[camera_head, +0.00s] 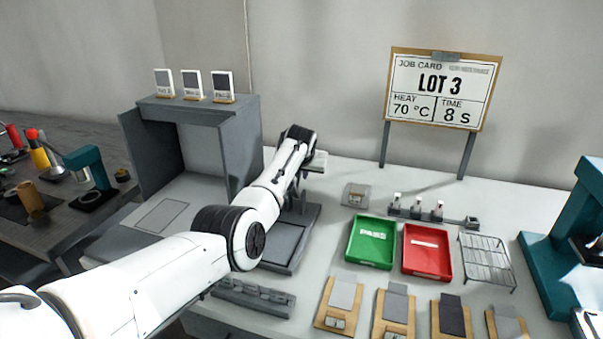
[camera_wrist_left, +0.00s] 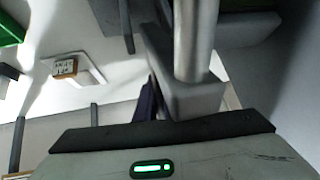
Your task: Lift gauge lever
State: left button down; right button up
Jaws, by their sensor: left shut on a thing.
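The gauge is a grey stand with a flat base (camera_head: 285,243); my left arm crosses in front and hides much of it. My left gripper (camera_head: 316,160) is at the upper part of the stand, shut on what appears to be the gauge lever. The grip itself is too small to make out in the head view. In the left wrist view a silver round post (camera_wrist_left: 193,40) and a grey block (camera_wrist_left: 190,96) stand right in front of the gripper body.
A grey open-fronted box (camera_head: 190,110) stands left of my arm. To the right are a green tray (camera_head: 370,262), a red tray (camera_head: 427,272), a wire rack (camera_head: 487,278) and a teal machine (camera_head: 545,262). Several sample boards line the front edge. A job card (camera_head: 440,90) stands behind.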

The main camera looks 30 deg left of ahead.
pick_arm(q)
jog(key=shift+s+d+f, duration=0.15)
jog(key=shift+d+f, duration=0.05)
jog(key=shift+f, duration=0.2)
jog(key=shift+s+d+f, duration=0.15)
jog(key=shift+f, duration=0.25)
jog(key=c, duration=2)
grip_release()
jog(key=shift+o, duration=0.5)
jog(key=shift+a+r, duration=0.1)
jog(key=shift+r, duration=0.2)
jog(key=shift+a, duration=0.1)
jog(key=shift+r, duration=0.15)
jog(key=p+v, duration=0.1)
jog(key=v, duration=0.9)
jog(key=shift+p, duration=0.4)
